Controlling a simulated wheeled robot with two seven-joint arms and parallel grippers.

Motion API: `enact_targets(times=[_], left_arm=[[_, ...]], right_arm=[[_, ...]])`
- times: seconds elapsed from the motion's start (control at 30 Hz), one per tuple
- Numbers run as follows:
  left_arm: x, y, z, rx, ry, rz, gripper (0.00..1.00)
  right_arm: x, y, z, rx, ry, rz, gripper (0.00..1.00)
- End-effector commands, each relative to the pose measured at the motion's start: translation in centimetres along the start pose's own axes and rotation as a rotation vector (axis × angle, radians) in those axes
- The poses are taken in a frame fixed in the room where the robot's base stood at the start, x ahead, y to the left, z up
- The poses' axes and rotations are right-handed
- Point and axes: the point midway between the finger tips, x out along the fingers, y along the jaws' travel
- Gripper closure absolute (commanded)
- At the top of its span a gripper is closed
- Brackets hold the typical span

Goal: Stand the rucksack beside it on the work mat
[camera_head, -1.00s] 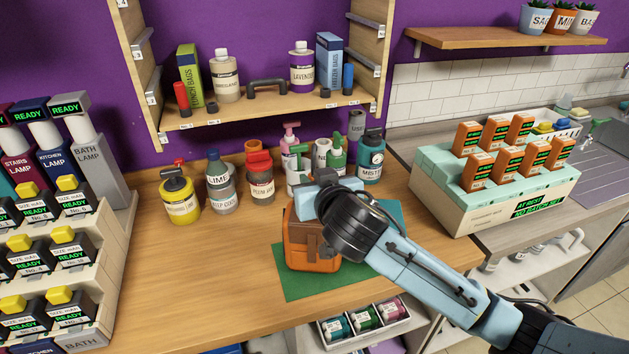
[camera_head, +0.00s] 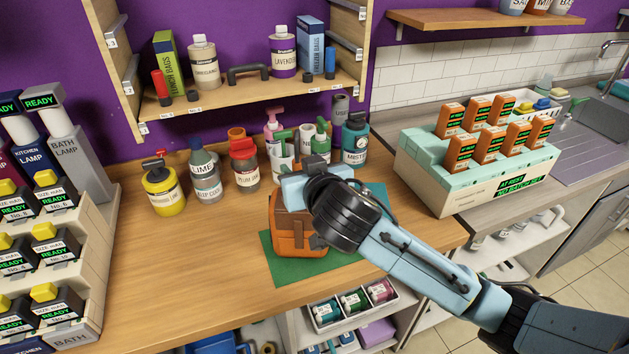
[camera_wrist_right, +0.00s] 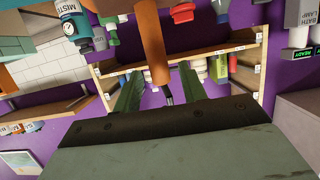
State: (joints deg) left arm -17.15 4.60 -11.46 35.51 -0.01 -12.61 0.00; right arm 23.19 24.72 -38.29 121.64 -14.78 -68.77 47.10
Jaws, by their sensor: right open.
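The orange-brown rucksack (camera_head: 294,236) stands upright on the green work mat (camera_head: 284,273) in the head view. My right arm hides its upper right side. My right gripper (camera_head: 302,183) is at the top of the rucksack; its fingertips are hard to see there. In the right wrist view, my right gripper (camera_wrist_right: 158,90) has its two green fingers apart. An orange-brown strip (camera_wrist_right: 153,45) shows between them; I cannot tell whether it touches a finger. My left gripper is not in view.
Bottles, including a yellow one (camera_head: 165,193), a grey one (camera_head: 205,180) and a red-capped one (camera_head: 246,172), stand behind the mat. A teal crate with orange boxes (camera_head: 440,180) stands right. A stepped rack (camera_head: 50,270) stands left. The counter front left of the mat is clear.

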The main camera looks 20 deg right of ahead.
Motion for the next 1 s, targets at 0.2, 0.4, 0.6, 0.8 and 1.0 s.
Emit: enact_targets(times=[0.2, 0.4, 0.6, 0.8, 1.0], left_arm=[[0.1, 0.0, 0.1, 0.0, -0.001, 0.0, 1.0], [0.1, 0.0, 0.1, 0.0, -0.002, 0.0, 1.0], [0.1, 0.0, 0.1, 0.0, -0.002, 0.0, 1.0], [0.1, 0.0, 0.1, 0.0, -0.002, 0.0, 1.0], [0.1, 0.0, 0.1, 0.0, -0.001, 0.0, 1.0]], right_arm=[[-4.7, -0.1, 0.1, 0.001, 0.0, -0.003, 0.58], [-8.1, 0.0, 0.0, 0.001, 0.001, -0.002, 0.58], [-9.6, 0.0, 0.0, 0.0, 0.001, -0.001, 0.58], [-9.8, 0.0, 0.0, -0.001, 0.001, 0.0, 0.58], [-9.8, 0.0, 0.0, -0.001, 0.001, 0.0, 0.58]])
